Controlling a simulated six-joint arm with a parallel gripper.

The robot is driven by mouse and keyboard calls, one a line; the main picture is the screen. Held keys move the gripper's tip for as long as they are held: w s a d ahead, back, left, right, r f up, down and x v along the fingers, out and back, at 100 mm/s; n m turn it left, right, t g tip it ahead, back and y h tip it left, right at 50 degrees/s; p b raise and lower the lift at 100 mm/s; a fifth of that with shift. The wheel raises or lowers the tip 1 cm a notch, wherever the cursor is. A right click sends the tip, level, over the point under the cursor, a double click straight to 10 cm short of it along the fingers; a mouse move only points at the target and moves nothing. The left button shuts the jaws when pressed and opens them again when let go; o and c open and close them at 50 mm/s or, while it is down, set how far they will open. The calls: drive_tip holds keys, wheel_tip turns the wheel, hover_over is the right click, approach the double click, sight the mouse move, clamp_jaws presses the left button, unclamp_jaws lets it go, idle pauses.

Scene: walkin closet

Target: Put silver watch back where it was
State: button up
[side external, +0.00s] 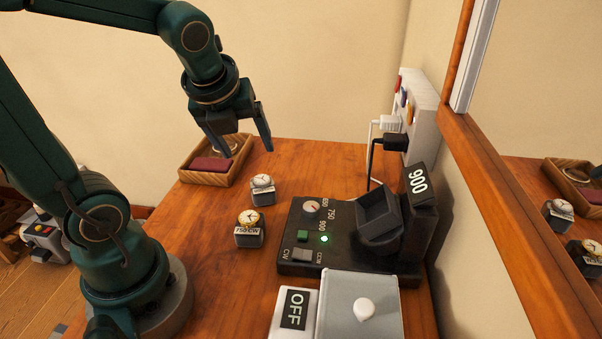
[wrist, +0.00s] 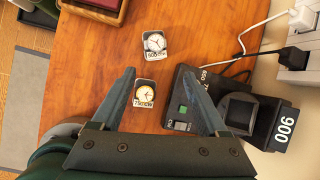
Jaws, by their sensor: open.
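The silver watch (side external: 263,182) sits on a small grey block on the wooden table, behind the gold watch (side external: 249,217) on its own labelled block. In the wrist view the silver watch (wrist: 154,41) lies beyond my fingertips, and the gold watch (wrist: 145,92) shows between the fingers. My gripper (side external: 245,147) is open and empty, raised above the table near the wooden tray; its fingers also show in the wrist view (wrist: 157,70). The black watch winder (side external: 300,255) has an empty-looking tilted cup (side external: 378,215), a lit green light and a "900" display.
A wooden tray (side external: 186,177) with a dark red item (side external: 211,163) stands at the back left. A box with an OFF label (side external: 294,308) and a grey lidded box (side external: 345,290) are in front. Plugs and cords run to the wall outlet (side external: 420,115); a mirror is at right.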

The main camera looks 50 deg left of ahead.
drive_tip(key=s+d+n+h, duration=0.1)
drive_tip(key=s+d+n, duration=0.2)
drive_tip(key=n, duration=0.9)
drive_tip(key=s+d+n+t+h, duration=0.1)
drive_tip(key=s+d+n, duration=0.3)
drive_tip(key=n, duration=0.8)
drive_tip(key=shift+d+r+n+h, duration=0.25)
drive_tip(key=shift+d+h, duration=0.45)
drive_tip(key=shift+d, duration=0.65)
